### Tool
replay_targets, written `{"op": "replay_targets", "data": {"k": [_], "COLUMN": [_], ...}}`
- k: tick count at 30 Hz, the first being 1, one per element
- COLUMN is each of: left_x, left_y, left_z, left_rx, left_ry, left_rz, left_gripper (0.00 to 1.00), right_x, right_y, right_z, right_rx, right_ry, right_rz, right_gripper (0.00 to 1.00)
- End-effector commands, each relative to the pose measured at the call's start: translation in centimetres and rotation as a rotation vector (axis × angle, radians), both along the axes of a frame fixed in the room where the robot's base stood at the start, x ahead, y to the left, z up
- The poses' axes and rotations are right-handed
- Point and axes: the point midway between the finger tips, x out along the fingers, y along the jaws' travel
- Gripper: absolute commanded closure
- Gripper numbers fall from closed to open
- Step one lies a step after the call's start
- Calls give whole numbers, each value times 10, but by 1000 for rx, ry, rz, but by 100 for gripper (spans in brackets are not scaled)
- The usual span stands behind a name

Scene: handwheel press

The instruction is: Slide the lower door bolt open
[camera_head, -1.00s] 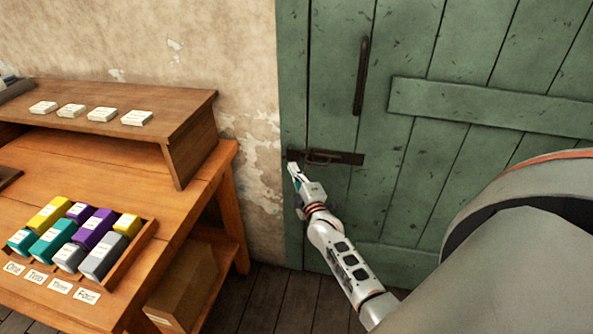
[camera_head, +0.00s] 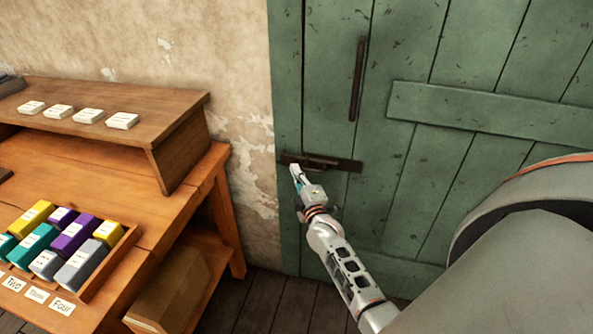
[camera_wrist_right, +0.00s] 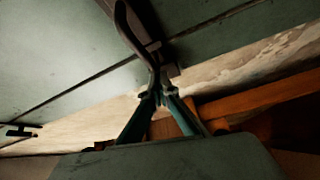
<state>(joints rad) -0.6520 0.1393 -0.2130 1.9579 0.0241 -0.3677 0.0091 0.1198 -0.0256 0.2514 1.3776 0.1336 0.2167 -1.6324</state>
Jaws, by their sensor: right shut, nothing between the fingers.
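The lower door bolt (camera_head: 347,165) is a dark metal strip lying level across the left part of the green door, with its handle (camera_head: 322,161) in front. My right gripper (camera_head: 294,172) is shut and empty, just below the bolt's left end. In the right wrist view the closed fingertips (camera_wrist_right: 160,98) meet or overlap the lower end of a dark curved bar (camera_wrist_right: 140,38), which looks like the bolt's handle. I cannot tell whether they touch. My left gripper is not in view.
The green door (camera_head: 420,60) has a long upright dark pull (camera_head: 357,80) above the bolt. A wooden bench (camera_head: 90,170) stands to the left, with a tray of coloured boxes (camera_head: 72,238) and white cards on its shelf. A plaster wall (camera_head: 240,70) lies between.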

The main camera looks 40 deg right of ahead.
Motion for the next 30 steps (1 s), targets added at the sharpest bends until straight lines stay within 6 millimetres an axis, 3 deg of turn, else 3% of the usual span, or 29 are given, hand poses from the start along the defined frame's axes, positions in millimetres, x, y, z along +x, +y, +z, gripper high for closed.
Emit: {"op": "replay_targets", "data": {"k": [14,24,30], "left_x": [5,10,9], "left_y": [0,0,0], "left_z": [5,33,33], "left_rx": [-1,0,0], "left_ry": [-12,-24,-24], "left_rz": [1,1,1], "left_gripper": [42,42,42], "right_x": [-1,-38,-44], "right_y": [1,-32,-36], "right_z": [0,3,0], "right_rx": [0,-4,0], "right_ry": [0,0,0], "right_rz": [0,-1,0], "right_gripper": [100,100,100]}}
